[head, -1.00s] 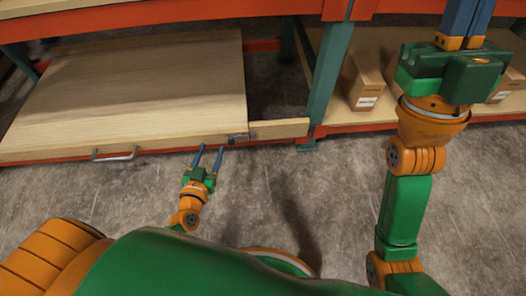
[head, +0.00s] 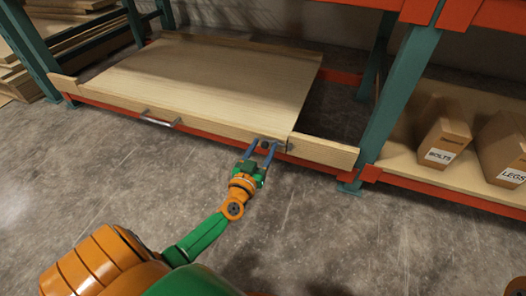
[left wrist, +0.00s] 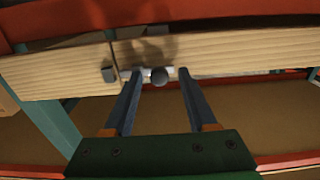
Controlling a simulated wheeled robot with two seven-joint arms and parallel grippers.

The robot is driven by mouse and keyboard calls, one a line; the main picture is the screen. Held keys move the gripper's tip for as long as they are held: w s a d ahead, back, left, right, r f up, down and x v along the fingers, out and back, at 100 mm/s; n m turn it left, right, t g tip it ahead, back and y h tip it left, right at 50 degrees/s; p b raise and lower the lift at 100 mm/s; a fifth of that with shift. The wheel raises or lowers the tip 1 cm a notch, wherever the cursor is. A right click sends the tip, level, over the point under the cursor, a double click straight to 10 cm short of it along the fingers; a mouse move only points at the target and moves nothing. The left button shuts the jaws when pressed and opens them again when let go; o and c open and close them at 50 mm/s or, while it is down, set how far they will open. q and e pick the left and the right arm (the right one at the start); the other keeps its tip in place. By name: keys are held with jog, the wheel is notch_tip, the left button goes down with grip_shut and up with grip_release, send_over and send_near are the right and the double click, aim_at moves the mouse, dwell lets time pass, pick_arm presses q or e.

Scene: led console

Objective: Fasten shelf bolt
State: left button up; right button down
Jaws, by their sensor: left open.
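The shelf bolt (head: 265,142) is on the front edge of the pale wooden board, near its right end. In the left wrist view it is a silvery bar with a dark round knob (left wrist: 160,77). A dark catch (left wrist: 109,74) sits across a seam, apart from the bar's end. My left gripper (head: 262,149) is open at the board's front edge. In the left wrist view its two blue fingers (left wrist: 160,74) stand on either side of the knob, with gaps on both sides. My right gripper is out of view.
The board (head: 205,85) lies in the low shelf bay and has a metal handle (head: 158,119). A teal post (head: 400,90) stands to its right. Beyond it are cardboard boxes marked BOLTS (head: 442,140) and LEGS (head: 503,150). The concrete floor in front is clear.

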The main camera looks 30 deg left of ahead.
pick_arm(q)
grip_shut()
dwell(1.4)
